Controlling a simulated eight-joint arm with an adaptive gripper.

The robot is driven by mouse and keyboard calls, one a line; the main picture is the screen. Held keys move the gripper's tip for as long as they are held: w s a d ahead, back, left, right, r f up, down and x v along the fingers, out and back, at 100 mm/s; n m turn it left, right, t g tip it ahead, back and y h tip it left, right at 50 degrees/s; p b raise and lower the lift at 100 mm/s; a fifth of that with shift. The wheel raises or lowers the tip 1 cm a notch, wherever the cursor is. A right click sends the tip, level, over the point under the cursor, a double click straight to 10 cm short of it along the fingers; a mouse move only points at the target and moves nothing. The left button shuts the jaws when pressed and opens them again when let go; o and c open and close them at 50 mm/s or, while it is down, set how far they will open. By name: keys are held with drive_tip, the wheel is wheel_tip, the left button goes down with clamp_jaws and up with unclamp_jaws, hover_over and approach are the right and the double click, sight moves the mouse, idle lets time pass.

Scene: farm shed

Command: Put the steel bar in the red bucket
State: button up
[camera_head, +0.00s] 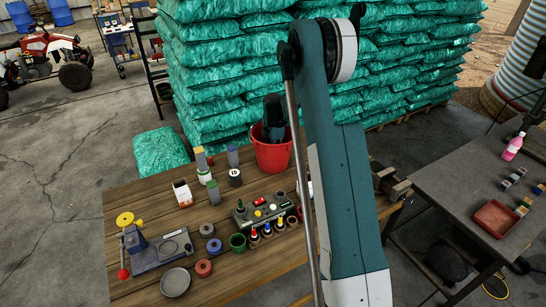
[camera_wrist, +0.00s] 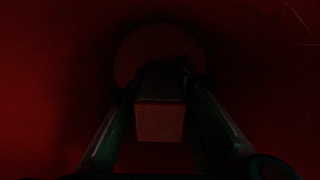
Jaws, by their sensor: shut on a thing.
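The red bucket (camera_head: 272,156) stands at the back of the wooden table in the head view. My gripper is down inside the bucket, hidden there by its wall; only the dark wrist part above it shows over the rim. In the dark wrist view, the red inside of the bucket (camera_wrist: 60,80) surrounds my gripper (camera_wrist: 160,115). Its fingers are shut on a block-ended bar, likely the steel bar (camera_wrist: 160,120), whose square end faces the camera. The bar points down toward the round bucket bottom (camera_wrist: 160,50). Whether it touches the bottom I cannot tell.
The wooden table (camera_head: 150,215) holds a control box (camera_head: 262,211), a grey pan (camera_head: 175,281), a blue-and-yellow device (camera_head: 133,238), and several cups and blocks. Teal sacks (camera_head: 215,75) are stacked behind the bucket. A grey table (camera_head: 460,190) with a red tray (camera_head: 496,218) stands at right.

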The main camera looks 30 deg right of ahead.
drive_tip(key=shift+f, duration=0.2)
drive_tip(key=o, duration=1)
drive_tip(key=shift+r, duration=0.1)
drive_tip(key=shift+r+b, duration=0.3)
drive_tip(key=shift+r, duration=5.7)
